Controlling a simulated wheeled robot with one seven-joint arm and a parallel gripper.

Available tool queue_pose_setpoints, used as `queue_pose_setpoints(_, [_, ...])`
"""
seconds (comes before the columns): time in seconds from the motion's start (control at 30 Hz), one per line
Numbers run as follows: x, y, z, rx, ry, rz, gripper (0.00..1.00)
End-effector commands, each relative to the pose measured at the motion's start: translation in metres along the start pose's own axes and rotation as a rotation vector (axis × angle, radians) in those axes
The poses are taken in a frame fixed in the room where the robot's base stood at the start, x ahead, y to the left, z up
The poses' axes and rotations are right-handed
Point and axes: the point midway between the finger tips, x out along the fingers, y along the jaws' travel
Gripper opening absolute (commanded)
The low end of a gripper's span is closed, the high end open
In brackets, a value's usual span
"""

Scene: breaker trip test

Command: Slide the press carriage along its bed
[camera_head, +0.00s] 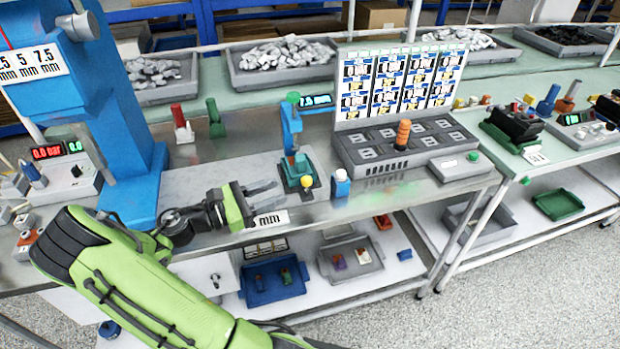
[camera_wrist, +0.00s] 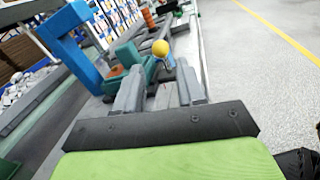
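The small press has a blue upright frame (camera_head: 291,124) with a green knob on top. At its foot, a green carriage (camera_head: 298,171) sits on the bench, with a yellow ball knob (camera_head: 306,181) at its front. The bed under the carriage is hard to make out. In the wrist view, the green carriage (camera_wrist: 128,55) and yellow knob (camera_wrist: 160,47) lie just beyond my fingertips. My gripper (camera_head: 276,194) is low over the bench, left of the carriage, its fingers pointing right towards it. In the wrist view, my gripper (camera_wrist: 158,80) is open and empty, the knob ahead between its fingers.
A white-capped blue bottle (camera_head: 341,184) stands right of the carriage, near the bench's front edge. A grey test panel (camera_head: 408,160) with an orange piece is farther right. A large blue press column (camera_head: 131,170) stands to the left.

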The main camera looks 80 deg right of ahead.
Motion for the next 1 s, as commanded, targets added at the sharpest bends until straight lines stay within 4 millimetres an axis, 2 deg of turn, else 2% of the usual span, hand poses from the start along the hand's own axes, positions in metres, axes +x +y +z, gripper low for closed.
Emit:
queue_pose_setpoints(0.03, [0.015, -0.002, -0.003, -0.001, 0.0, -0.008, 0.39])
queue_pose_setpoints(0.2, [0.058, -0.002, -0.004, 0.001, 0.001, -0.007, 0.39])
queue_pose_setpoints(0.4, [0.098, -0.002, -0.003, 0.002, 0.002, -0.005, 0.39])
queue_pose_setpoints(0.53, [0.109, -0.001, -0.002, 0.002, 0.002, -0.001, 0.39])
queue_pose_setpoints(0.8, [0.111, 0.0, -0.001, 0.001, 0.003, 0.001, 0.38])
queue_pose_setpoints(1.0, [0.111, 0.0, -0.001, 0.001, 0.003, 0.001, 0.07])
